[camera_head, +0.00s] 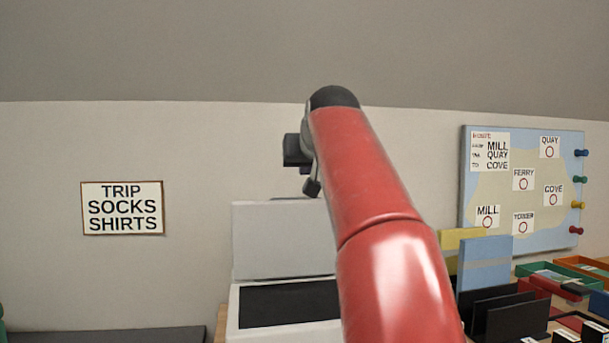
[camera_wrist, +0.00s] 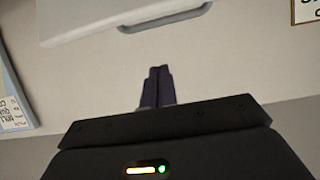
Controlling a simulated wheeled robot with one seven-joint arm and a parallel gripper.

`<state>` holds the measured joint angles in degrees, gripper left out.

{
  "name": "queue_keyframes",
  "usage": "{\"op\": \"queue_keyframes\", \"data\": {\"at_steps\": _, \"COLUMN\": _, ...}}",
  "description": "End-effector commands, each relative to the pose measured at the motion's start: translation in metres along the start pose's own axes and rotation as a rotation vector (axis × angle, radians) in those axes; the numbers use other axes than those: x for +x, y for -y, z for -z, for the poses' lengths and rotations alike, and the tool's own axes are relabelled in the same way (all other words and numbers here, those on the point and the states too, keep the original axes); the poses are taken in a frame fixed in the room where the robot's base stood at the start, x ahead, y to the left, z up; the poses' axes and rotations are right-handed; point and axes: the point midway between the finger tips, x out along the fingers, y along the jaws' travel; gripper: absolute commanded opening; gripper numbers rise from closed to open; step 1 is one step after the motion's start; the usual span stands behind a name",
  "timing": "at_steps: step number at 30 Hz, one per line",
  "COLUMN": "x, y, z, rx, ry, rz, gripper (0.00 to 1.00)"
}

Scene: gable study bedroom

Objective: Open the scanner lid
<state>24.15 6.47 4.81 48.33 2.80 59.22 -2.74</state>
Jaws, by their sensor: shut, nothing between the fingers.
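The scanner (camera_head: 233,312) stands low in the middle of the head view, with its dark glass bed uncovered. Its pale grey lid (camera_head: 275,240) stands raised and nearly upright behind the bed. My red arm hides the right part of both. The lid also shows at the top of the wrist view (camera_wrist: 85,22), with a grey handle (camera_wrist: 165,20) along its edge. My gripper (camera_wrist: 157,72) is shut and empty, its dark fingers together and apart from the lid. In the head view my gripper (camera_head: 304,170) is above the lid's top edge, mostly hidden by my wrist.
A map board (camera_head: 520,190) leans against the wall at the right. Dark upright files (camera_head: 500,312), blue and yellow folders and green and orange trays crowd the right side. A sign (camera_head: 122,208) hangs on the left wall. The space above the scanner's left side is clear.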

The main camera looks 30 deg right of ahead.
Motion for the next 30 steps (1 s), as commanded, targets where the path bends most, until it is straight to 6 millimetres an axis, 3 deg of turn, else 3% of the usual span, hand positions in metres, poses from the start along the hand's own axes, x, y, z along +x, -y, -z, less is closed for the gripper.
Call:
{"op": "queue_keyframes", "data": {"at_steps": 13, "x": 0.088, "y": 0.0, "z": 0.0, "rx": 0.0, "ry": 0.003, "rz": 0.0, "gripper": 0.0}}
{"op": "queue_keyframes", "data": {"at_steps": 21, "x": 0.066, "y": 0.0, "z": -0.026, "rx": 0.0, "ry": 0.001, "rz": -0.001, "gripper": 0.0}}
{"op": "queue_keyframes", "data": {"at_steps": 30, "x": 0.059, "y": 0.0, "z": -0.032, "rx": 0.0, "ry": 0.001, "rz": -0.001, "gripper": 0.0}}
